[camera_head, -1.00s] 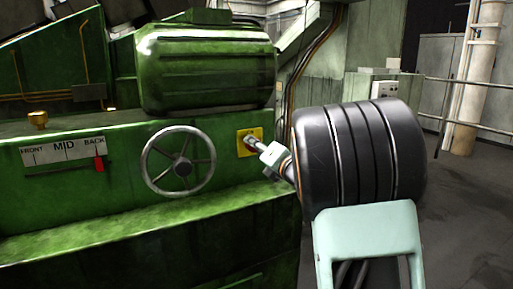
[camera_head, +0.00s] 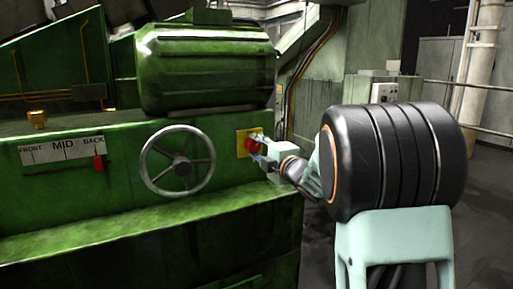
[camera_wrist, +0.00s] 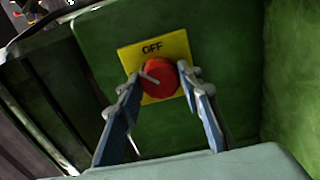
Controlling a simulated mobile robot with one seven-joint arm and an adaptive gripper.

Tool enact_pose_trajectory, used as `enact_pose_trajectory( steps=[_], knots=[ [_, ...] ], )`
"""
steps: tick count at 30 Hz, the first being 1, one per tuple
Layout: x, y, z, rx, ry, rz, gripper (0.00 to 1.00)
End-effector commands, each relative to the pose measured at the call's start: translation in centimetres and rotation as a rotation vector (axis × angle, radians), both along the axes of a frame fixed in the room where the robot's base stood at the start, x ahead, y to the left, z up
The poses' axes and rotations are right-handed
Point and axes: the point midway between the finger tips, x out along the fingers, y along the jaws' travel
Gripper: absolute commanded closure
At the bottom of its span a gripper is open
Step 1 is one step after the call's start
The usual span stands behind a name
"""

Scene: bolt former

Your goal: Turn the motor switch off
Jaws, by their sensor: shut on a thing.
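The motor switch is a red round knob (camera_wrist: 160,78) with a pale pointer line, on a yellow plate (camera_wrist: 181,45) marked OFF above it. The pointer slants toward the upper left, not straight at the OFF word. In the head view the red knob (camera_head: 251,144) and yellow plate (camera_head: 241,150) sit on the green machine's front, right of the handwheel. My gripper (camera_wrist: 163,86) has its two blue-grey fingers on either side of the knob, shut on it. In the head view my gripper (camera_head: 257,150) reaches the switch from the right.
A grey handwheel (camera_head: 178,160) stands left of the switch. A red pointer (camera_head: 98,163) sits at BACK on a white FRONT-MID-BACK scale (camera_head: 62,151). A green ribbed motor housing (camera_head: 205,68) bulges above. A green ledge (camera_head: 120,228) juts out below.

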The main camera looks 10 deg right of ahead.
Motion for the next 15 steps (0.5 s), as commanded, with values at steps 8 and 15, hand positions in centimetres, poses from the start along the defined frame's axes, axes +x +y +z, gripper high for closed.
enact_pose_trajectory(
  steps=[8, 15],
  knots=[
    [0.00, -0.09, 0.12, 0.250, 0.081, -0.001, 0.91],
    [0.00, -0.11, 0.15, 0.456, 0.148, -0.002, 0.91]
  ],
)
